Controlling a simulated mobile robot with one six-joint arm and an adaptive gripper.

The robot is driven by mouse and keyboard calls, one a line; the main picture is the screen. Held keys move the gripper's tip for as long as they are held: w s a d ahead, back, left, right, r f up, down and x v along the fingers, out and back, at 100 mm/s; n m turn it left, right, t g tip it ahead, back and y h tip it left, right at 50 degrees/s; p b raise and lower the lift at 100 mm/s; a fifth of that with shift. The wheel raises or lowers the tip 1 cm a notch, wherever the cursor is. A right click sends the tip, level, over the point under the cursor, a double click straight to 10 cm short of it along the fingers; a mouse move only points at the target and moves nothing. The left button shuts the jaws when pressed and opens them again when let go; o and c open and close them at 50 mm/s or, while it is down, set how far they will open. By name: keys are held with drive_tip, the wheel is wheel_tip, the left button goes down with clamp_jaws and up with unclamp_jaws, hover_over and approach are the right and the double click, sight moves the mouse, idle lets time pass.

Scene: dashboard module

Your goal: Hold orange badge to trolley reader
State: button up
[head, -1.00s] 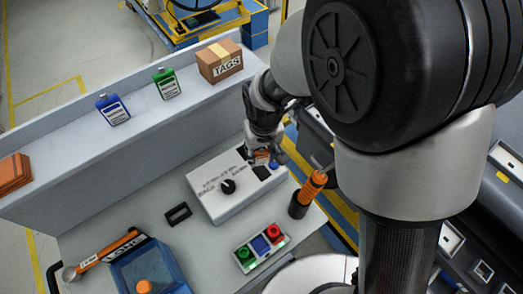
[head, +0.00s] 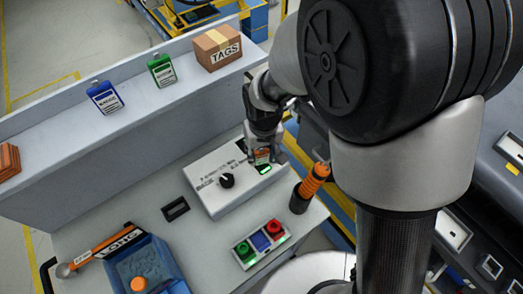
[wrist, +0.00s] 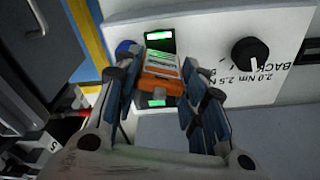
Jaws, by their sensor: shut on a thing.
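The orange badge (wrist: 161,75), with a pale label, is held between the fingers of my gripper (wrist: 160,88). My gripper (head: 262,152) is over the back right part of the white box (head: 212,193). In the wrist view the badge is over a dark pad (wrist: 157,102) with a green glow, seemingly the reader and mostly hidden. I cannot tell whether badge and pad touch. A black panel beside it shows a green light (wrist: 160,36), also lit in the head view (head: 265,170). The box has a black knob (head: 227,181) and a blue button (wrist: 125,47).
An orange-handled tool (head: 311,185) stands in a dark holder right of the box. A button block (head: 261,244), a blue bin (head: 142,268) and a torque wrench (head: 100,246) are in front. The shelf holds a blue badge (head: 105,97), a green badge (head: 162,70) and a TAGS box (head: 218,48).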

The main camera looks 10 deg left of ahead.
drive_tip(key=shift+r, duration=0.1)
drive_tip(key=shift+r+p, duration=2.3)
drive_tip(key=shift+r, duration=0.65)
drive_tip(key=shift+f, duration=0.1)
